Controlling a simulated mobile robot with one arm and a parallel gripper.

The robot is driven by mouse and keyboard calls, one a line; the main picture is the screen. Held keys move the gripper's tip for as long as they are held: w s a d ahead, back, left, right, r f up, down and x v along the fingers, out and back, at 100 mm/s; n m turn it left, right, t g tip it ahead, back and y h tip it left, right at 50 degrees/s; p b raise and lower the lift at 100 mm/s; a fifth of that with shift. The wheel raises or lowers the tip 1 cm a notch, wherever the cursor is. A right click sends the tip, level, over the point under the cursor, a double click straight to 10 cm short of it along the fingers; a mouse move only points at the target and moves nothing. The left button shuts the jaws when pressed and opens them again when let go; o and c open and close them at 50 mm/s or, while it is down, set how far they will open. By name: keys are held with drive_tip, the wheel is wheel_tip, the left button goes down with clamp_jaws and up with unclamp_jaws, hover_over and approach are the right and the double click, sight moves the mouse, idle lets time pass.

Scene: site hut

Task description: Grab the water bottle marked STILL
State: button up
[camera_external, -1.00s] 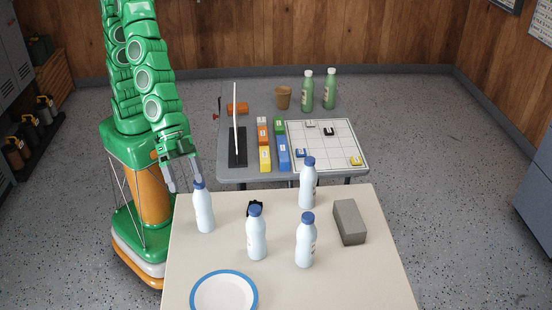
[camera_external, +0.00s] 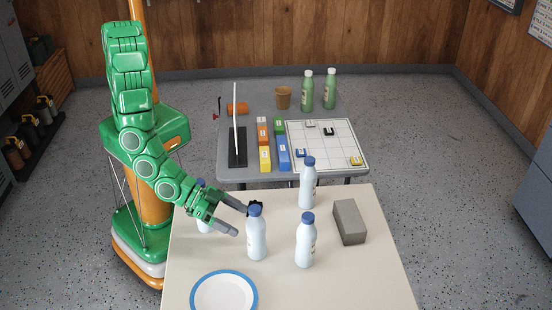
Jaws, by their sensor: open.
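Several white water bottles with blue caps stand upright on the cream table (camera_external: 385,280). One bottle (camera_external: 257,238) is at the middle left, one bottle (camera_external: 305,245) to its right, and one bottle (camera_external: 307,187) farther back. Another bottle (camera_external: 203,226) at the left is mostly hidden behind my arm. The labels are too small to read, so I cannot tell which is marked STILL. My gripper (camera_external: 241,220) is open, its two fingers pointing right at the middle-left bottle. The fingertips are close to that bottle; I cannot tell whether they touch it.
A grey block (camera_external: 349,222) lies at the right of the cream table and a blue-rimmed plate (camera_external: 224,294) at the front. Behind, a grey table (camera_external: 230,179) holds coloured boxes, a white board (camera_external: 335,140), a brown cup (camera_external: 283,98) and two green bottles (camera_external: 307,92).

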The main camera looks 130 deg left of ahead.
sight(261, 229)
drive_tip(key=shift+y, duration=0.5)
drive_tip(key=shift+s+a+f+x, duration=0.1)
drive_tip(key=shift+x, duration=1.3)
drive_tip(key=shift+s+a+f+x, duration=0.1)
drive_tip(key=shift+s+x, duration=0.05)
drive_tip(key=shift+x, duration=1.3)
drive_tip(key=shift+s+a+f+x, duration=0.1)
drive_tip(key=shift+x, duration=1.3)
drive_tip(key=c, duration=1.4)
